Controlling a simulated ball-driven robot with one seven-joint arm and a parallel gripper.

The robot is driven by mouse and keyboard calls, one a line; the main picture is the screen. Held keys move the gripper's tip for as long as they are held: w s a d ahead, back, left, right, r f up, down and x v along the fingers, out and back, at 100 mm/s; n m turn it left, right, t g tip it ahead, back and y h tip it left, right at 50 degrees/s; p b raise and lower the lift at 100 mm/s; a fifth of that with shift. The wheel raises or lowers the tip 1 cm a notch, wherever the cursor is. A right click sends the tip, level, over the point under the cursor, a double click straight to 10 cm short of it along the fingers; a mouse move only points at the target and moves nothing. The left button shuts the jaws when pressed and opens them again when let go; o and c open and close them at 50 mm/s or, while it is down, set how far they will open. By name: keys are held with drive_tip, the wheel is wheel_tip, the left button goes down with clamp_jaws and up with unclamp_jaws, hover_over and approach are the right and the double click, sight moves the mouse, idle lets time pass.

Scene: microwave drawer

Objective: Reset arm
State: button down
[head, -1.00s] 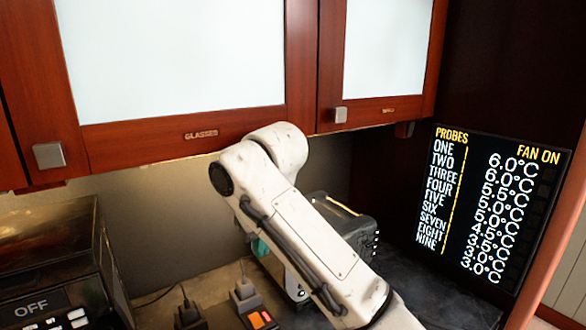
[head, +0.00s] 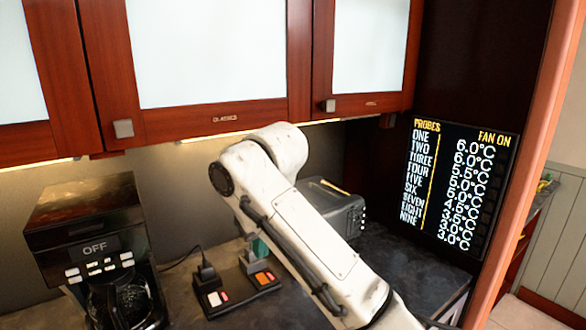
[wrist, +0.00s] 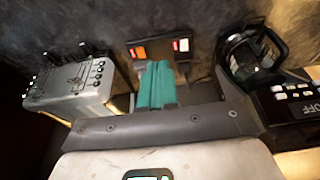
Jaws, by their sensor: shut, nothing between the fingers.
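My white arm (head: 300,225) is bent in front of the counter in the head view, its elbow just below the wall cabinets. My gripper (wrist: 157,85) shows in the wrist view with its teal fingers together and nothing between them. In the head view only a bit of teal shows beside the arm; the arm hides most of the gripper. The fingers point toward the counter area between the toaster and the coffee maker. I see no contact with anything.
A coffee maker (head: 80,228) marked OFF stands left, a dark toaster (head: 338,208) right behind my arm. Wooden cabinets (head: 215,120) hang above. A probe screen (head: 462,190) stands right.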

drive_tip(key=s+d+f+m+t+y, duration=0.1)
drive_tip(key=s+d+f+m, duration=0.1)
drive_tip(key=s+d+f, duration=0.7)
drive_tip(key=s+d+f+m+t+y, duration=0.1)
drive_tip(key=s+d+f, duration=0.4)
drive_tip(key=f, duration=0.9)
drive_tip(key=s+d+f+m+h, duration=0.2)
drive_tip(key=s+d+f, duration=0.1)
drive_tip(key=s+d, duration=0.6)
drive_tip(key=s+d+f+m+h, duration=0.2)
drive_tip(key=s+d, duration=0.7)
drive_tip(key=s, duration=0.1)
drive_tip(key=s+f+g+b, duration=0.2)
drive_tip(key=s+f+b, duration=0.3)
drive_tip(key=f, duration=0.3)
drive_tip(key=s+d+f+g+b, duration=0.1)
drive_tip(key=s+f+b, duration=0.3)
drive_tip(key=f, duration=0.4)
drive_tip(key=shift+s+d+g+b, duration=0.2)
drive_tip(key=shift+s+g+b, duration=0.2)
drive_tip(key=shift+b, duration=0.15)
drive_tip(key=shift+f, duration=0.1)
